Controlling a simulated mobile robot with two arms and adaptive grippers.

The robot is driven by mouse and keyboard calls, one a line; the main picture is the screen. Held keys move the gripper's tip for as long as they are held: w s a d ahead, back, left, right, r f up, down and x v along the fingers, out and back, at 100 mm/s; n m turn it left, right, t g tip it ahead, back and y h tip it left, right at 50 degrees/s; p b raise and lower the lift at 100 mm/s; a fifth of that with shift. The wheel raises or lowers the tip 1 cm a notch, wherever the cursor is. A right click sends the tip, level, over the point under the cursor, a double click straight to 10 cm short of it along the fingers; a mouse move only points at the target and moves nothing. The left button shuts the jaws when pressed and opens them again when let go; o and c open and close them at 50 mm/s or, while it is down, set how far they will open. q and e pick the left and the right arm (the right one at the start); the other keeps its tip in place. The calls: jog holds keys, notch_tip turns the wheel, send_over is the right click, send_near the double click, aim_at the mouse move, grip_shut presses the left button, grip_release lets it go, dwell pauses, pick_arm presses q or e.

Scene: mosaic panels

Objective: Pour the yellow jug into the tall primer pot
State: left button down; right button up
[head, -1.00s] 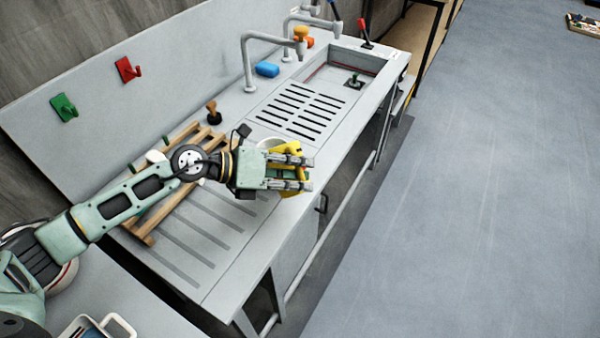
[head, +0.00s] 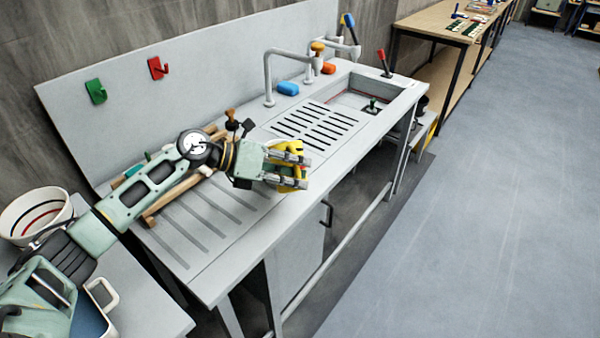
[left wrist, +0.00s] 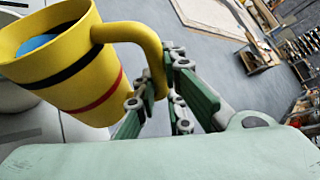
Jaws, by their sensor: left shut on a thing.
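My left gripper (head: 303,168) is shut on the yellow jug (head: 292,146), above the front edge of the steel sink bench. In the left wrist view the yellow jug (left wrist: 75,65) has a black and a red band, and its handle (left wrist: 152,45) is between my fingers (left wrist: 160,100). Something blue (left wrist: 38,43) shows inside it. A pale round vessel (left wrist: 12,97) is partly hidden behind the jug; I cannot tell whether it is the tall primer pot. My right gripper is not in view.
A wooden rack (head: 172,198) lies behind my left arm on the bench (head: 232,262). A blue sponge (head: 288,88) sits by the taps, near the sink (head: 350,98). A white striped bowl (head: 30,213) stands at left. Open floor (head: 470,230) lies to the right.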

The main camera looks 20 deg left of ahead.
pick_arm(q)
jog(key=shift+s+d+f, duration=0.15)
jog(key=shift+s+f, duration=0.05)
jog(key=shift+f, duration=0.2)
jog(key=shift+s+d+f+m, duration=0.15)
jog(key=shift+d+m, duration=0.05)
jog(key=shift+m, duration=0.1)
jog(key=s+d+f+m+t+y+b, duration=0.2)
jog(key=s+d+f+m+t+b, duration=0.1)
jog(key=f, duration=0.6)
jog(key=shift+s+f+m+t, duration=0.4)
jog(key=shift+m, duration=0.4)
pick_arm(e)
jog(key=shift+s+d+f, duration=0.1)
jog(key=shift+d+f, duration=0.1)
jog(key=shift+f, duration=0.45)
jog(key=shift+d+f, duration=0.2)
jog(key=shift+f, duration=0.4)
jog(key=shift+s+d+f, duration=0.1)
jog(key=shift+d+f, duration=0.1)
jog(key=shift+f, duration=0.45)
pick_arm(q)
jog(key=shift+a, duration=0.1)
jog(key=shift+r+p, duration=1.7)
jog(key=shift+r, duration=0.3)
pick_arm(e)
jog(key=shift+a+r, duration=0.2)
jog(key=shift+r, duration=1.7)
